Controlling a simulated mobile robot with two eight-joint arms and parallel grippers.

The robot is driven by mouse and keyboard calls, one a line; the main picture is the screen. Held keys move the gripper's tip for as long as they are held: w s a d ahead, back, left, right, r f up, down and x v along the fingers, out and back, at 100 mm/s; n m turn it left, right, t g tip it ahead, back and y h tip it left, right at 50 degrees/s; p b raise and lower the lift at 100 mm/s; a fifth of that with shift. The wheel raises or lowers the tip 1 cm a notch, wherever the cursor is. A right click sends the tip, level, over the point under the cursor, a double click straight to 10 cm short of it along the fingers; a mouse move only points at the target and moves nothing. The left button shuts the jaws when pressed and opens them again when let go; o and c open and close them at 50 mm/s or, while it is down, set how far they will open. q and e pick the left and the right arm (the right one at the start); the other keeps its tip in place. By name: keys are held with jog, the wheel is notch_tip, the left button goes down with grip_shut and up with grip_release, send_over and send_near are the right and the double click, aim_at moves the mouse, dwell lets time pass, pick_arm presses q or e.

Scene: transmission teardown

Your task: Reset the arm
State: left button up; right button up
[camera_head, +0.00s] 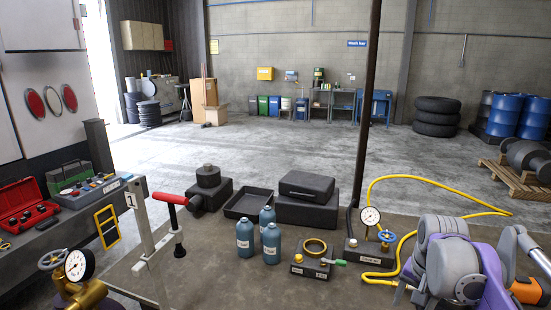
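At the lower right is a bulky grey and purple jointed shape (455,265) with rounded grey housings, which looks like part of my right arm, folded. I cannot make out any gripper fingers on it. No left arm or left gripper shows in the picture. Nothing in view is seen held by a gripper.
The brown bench top (215,275) holds blue bottles (245,240), a black tray (248,204), a dark case (307,186), a brass ring fixture (315,248) and a gauge (370,216) with a yellow hose (440,179). A red-handled stand (172,199) rises at left. A dark pole stands mid-right.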

jog(key=s+a+f+n+t, duration=0.2)
jog(key=s+a+f+n, duration=0.2)
jog(key=s, duration=0.5)
jog(key=s+a+f+n+t, duration=0.2)
jog(key=s+a+f+n, duration=0.2)
jog(key=s+a+f, duration=0.4)
notch_tip(320, 180, down, 3)
jog(key=shift+s+a+r+n+y, duration=0.1)
jog(key=shift+s+a+n+y, duration=0.2)
jog(key=shift+s, duration=0.65)
